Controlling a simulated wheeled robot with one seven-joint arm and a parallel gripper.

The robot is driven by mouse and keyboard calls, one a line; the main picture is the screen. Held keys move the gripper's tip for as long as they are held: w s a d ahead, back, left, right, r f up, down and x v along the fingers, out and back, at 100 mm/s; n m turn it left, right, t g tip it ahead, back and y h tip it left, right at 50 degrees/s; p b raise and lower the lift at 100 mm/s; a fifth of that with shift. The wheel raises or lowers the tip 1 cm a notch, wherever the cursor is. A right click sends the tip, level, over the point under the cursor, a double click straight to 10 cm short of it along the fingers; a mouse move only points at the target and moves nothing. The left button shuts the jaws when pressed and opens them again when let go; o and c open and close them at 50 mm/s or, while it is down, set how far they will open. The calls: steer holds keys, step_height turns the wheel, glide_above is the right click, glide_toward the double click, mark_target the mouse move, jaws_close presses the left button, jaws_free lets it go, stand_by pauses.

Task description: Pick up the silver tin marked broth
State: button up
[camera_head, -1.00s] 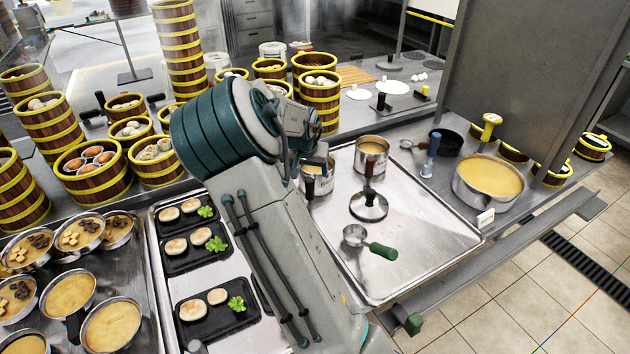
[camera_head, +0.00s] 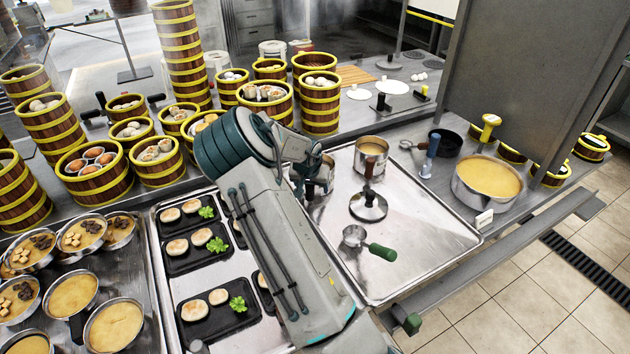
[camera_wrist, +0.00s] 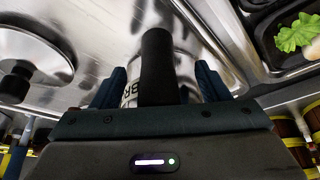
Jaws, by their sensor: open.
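The silver tin marked broth shows in the wrist view (camera_wrist: 186,62), with the letters "BR" on its side and a dark upright handle (camera_wrist: 157,62) in front of it. In the head view the tin (camera_head: 322,181) is partly hidden behind my arm, at the left edge of the metal tray. My gripper (camera_wrist: 160,82) is open, with one finger on each side of the handle and tin in the wrist view. I cannot tell whether the fingers touch it. In the head view the fingertips are mostly hidden.
A similar tin (camera_head: 371,149) with yellow contents stands close by on the tray (camera_head: 425,225). A round lid-like piece (camera_head: 368,207) and a green-handled ladle (camera_head: 370,245) lie nearer. Black food plates (camera_head: 215,320) sit left, and bamboo steamers (camera_head: 320,105) stand behind.

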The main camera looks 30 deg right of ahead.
jaws_close()
steer(key=shift+r, duration=0.1)
step_height(320, 180, up, 10)
steer(key=shift+b, duration=0.5)
stand_by(0.3)
steer(key=c, duration=1.4)
jaws_free()
jaws_close()
